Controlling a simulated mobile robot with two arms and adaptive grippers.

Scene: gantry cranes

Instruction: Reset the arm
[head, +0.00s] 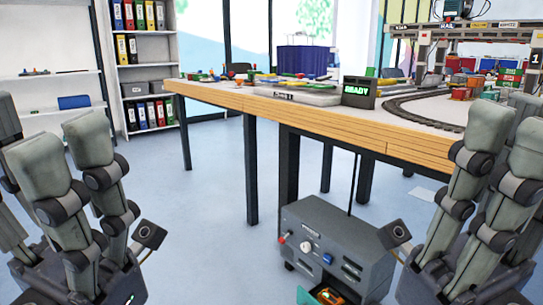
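My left gripper (82,155) is at the left edge of the head view, with its grey fingers pointing up and spread apart. It is open, and I see nothing between its fingers. My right gripper (492,150) is at the right edge, also with its fingers up and apart, open and empty. Both are in front of the wooden-edged table (300,124) and touch nothing that I can see. The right fingers hide part of the table's right side. Most of both arms is out of view.
On the table are a sign reading READY (358,92), a curved track (420,102) and a gantry crane (470,32). Shelves (145,75) stand at left.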

